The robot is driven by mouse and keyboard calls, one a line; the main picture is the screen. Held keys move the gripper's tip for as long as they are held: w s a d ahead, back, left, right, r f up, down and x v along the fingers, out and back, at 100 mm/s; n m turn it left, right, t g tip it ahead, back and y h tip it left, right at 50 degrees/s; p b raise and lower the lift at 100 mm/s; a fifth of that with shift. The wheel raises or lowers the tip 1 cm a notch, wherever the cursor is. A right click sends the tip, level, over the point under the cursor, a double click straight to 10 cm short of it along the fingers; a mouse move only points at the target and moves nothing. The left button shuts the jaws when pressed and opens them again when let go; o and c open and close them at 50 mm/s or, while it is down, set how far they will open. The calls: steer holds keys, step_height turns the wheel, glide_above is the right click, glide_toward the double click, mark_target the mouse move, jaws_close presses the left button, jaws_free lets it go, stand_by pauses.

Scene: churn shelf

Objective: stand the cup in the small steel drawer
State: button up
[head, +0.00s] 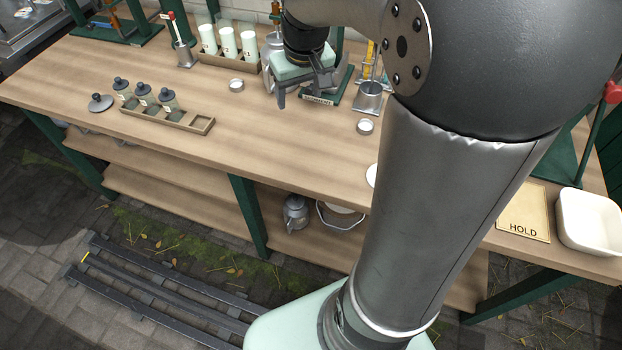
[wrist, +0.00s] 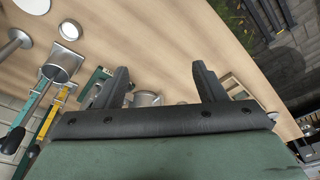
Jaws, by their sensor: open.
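My gripper (head: 304,90) is open over the back of the wooden bench, its jaws pointing down. Its two fingers also show in the wrist view (wrist: 161,82), apart. A round grey metal vessel, perhaps the cup (wrist: 146,98), shows between the fingers in the wrist view. The gripper body hides its lower part, and I see no contact with the fingers. I cannot make out a small steel drawer for sure in either view.
A square steel holder (head: 369,98) with an upright handle stands right of my gripper. White cylinders (head: 228,42) stand in a tray behind left. A wooden rack (head: 190,122) with dark-lidded jars lies left. A white bin (head: 588,222) stands far right. The front-middle bench is mostly clear.

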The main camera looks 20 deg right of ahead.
steer(key=s+a+f+g, duration=0.1)
steer(key=s+a+f, duration=0.1)
steer(key=s, duration=0.8)
steer(key=s+a+f+g, duration=0.1)
steer(key=s+a+f, duration=0.2)
steer(key=s, duration=0.7)
steer(key=shift+a+f, duration=0.3)
steer(key=shift+a, duration=0.35)
steer(key=shift+c, duration=0.3)
